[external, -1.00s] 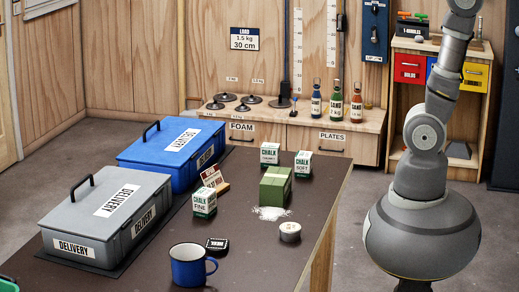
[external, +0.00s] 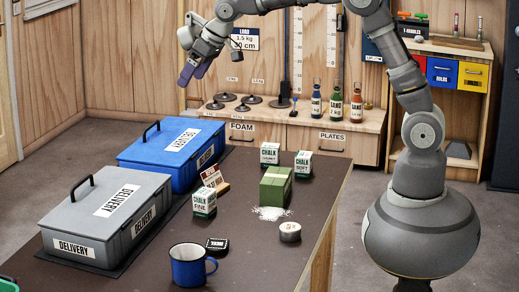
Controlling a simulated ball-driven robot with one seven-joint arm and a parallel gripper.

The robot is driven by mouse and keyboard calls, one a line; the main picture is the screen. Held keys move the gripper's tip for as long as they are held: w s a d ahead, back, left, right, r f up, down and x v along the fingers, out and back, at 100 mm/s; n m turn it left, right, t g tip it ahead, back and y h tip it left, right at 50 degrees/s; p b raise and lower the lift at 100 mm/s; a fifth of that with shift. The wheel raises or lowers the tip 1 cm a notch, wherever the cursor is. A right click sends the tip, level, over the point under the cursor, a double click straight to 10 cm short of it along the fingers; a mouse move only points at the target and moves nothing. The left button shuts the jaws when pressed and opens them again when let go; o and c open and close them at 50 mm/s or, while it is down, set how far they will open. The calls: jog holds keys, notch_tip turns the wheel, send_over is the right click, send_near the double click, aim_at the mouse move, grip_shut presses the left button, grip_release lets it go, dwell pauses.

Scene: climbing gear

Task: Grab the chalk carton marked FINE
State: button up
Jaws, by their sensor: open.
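The chalk carton marked FINE (external: 203,203) stands upright on the dark table (external: 250,255), white with a green lower band. Two similar chalk cartons stand farther back: one (external: 270,154) with a label too small to read surely, and one marked SOFT (external: 303,164). My gripper (external: 184,80) is high above the far side of the table, up and to the left of the FINE carton and well apart from it. It is open and holds nothing that I can see; its fingers are small in this view.
A green box (external: 276,188) with spilled white powder (external: 271,213) stands right of the FINE carton. A small sign (external: 214,181) stands close behind it. A blue mug (external: 190,265), a round tin (external: 290,232), a grey delivery box (external: 105,219) and a blue delivery box (external: 172,152) are around.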

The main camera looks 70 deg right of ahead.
aim_at(204, 191)
jog(key=s+f+g, duration=0.1)
jog(key=f+g, duration=0.1)
jog(key=f, duration=0.7)
jog(key=s+f+g, duration=0.1)
jog(key=f+g, duration=0.1)
jog(key=f, duration=0.8)
jog(key=f+g, duration=0.1)
jog(key=f, duration=0.8)
jog(key=shift+s+a+f+m+g+b, duration=0.25)
jog(key=shift+s+a+m+g+b, duration=0.05)
jog(key=shift+s+g+b, duration=0.1)
jog(key=f, duration=0.1)
jog(key=f+b, duration=0.1)
jog(key=f, duration=0.1)
jog(key=f+b, duration=0.1)
jog(key=f, duration=0.1)
jog(key=shift+w+a+f, duration=0.1)
jog(key=shift+w, duration=0.2)
